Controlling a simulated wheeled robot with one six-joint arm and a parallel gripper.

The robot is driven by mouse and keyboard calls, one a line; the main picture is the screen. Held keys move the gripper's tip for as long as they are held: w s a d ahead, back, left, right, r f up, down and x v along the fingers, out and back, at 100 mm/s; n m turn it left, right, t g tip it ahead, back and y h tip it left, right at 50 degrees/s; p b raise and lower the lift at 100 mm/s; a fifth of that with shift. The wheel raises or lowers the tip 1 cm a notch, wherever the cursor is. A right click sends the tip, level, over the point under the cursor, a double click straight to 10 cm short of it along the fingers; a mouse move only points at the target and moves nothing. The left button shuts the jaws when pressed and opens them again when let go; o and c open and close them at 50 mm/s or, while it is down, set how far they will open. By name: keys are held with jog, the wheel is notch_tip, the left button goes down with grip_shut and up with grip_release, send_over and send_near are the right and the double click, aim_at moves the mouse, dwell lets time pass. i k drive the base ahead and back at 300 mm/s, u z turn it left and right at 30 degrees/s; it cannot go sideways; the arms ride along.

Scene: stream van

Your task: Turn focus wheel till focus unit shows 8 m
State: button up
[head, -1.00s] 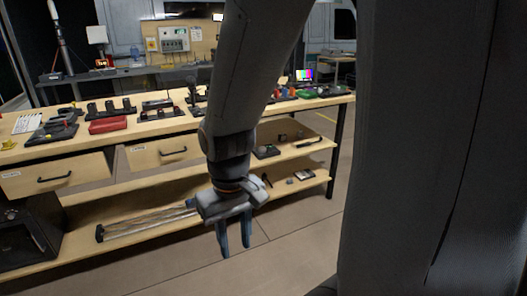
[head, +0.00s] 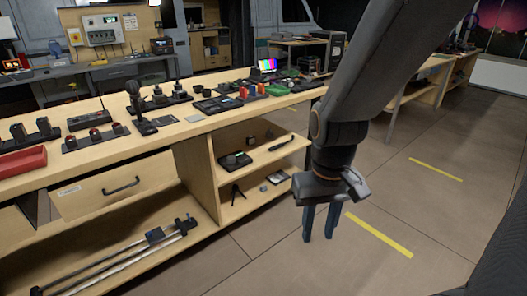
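My gripper (head: 320,223) hangs in front of the wooden workbench (head: 122,151), to the right of its lower shelves, with its two blue-grey fingers pointing down. The fingers are apart and nothing is between them. Several small dark devices stand on the bench top, but I cannot tell which is the focus unit or the focus wheel. Among them are a black upright device (head: 134,97) on a base and a dark box with an antenna (head: 89,121). No distance reading is legible. My arm hides part of the view at the right.
A drawer (head: 120,188) with a black handle is in the bench front. The lower shelf holds a long rail (head: 125,262). A red tray (head: 22,161) and a colour-bar screen (head: 267,65) stand on top. The floor (head: 440,215) to the right is open, with yellow strips.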

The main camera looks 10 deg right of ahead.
aim_at(231, 159)
jog(key=z, duration=0.05)
jog(key=i, duration=1.05)
jog(key=u, duration=0.45)
